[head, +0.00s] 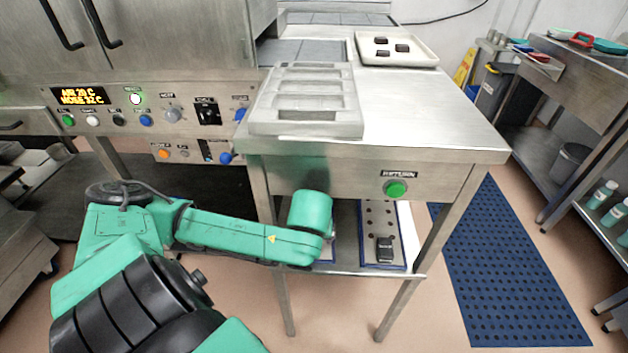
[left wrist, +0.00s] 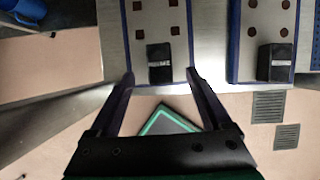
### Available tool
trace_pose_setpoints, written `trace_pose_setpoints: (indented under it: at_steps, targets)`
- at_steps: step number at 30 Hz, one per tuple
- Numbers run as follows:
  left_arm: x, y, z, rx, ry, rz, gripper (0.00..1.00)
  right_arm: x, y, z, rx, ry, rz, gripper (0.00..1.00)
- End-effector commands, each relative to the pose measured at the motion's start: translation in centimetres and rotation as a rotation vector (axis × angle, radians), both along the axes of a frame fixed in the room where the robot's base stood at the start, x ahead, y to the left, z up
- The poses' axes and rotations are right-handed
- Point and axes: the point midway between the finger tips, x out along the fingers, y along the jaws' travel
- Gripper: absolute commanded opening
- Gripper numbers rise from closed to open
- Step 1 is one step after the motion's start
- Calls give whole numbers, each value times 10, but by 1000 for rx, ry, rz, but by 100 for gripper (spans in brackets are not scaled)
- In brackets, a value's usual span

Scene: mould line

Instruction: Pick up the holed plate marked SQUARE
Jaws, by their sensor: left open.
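Two pale holed plates with blue edges lie side by side on the lower shelf. In the left wrist view, the left plate (left wrist: 158,32) and right plate (left wrist: 263,42) each have a black block with a small pale label at the near end. In the head view, one plate (head: 379,220) shows clearly; the other is mostly hidden behind my green arm. My right gripper is not in view.
The steel table (head: 435,120) stands above the lower shelf (head: 345,258). On it are a grey mould (head: 305,128) and a white tray (head: 425,58) with several dark pieces. A green button (head: 396,188) is on the table's front. A blue mat (head: 505,265) lies right.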

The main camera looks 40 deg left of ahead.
Motion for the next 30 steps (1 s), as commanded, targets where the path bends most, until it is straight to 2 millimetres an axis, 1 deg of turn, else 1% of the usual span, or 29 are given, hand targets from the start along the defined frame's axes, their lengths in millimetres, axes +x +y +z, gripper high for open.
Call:
trace_pose_setpoints:
  at_steps: [1,4,7,12,13,14,15,17,18,19,20,30]
  targets:
    - [0,1,-18,-4,12,1,82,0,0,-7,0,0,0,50]
    - [6,6,-35,-3,9,0,82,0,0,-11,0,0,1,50]
    - [9,8,-43,-4,9,-1,82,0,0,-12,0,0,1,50]
    - [9,8,-42,-3,8,-2,82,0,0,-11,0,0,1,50]
    - [9,8,-42,-2,9,-2,79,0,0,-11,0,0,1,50]
    - [9,8,-42,-2,9,-2,67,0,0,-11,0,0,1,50]
    - [9,8,-42,-2,9,-2,52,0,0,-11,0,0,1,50]
    - [9,8,-42,-2,9,-2,29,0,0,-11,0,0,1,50]
    - [9,8,-42,-2,9,-2,14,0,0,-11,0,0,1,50]
    - [9,8,-42,-2,9,-2,2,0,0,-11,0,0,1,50]
    - [9,8,-42,-2,9,-2,0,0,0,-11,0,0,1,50]
    - [9,9,-40,-1,7,-2,0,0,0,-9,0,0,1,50]
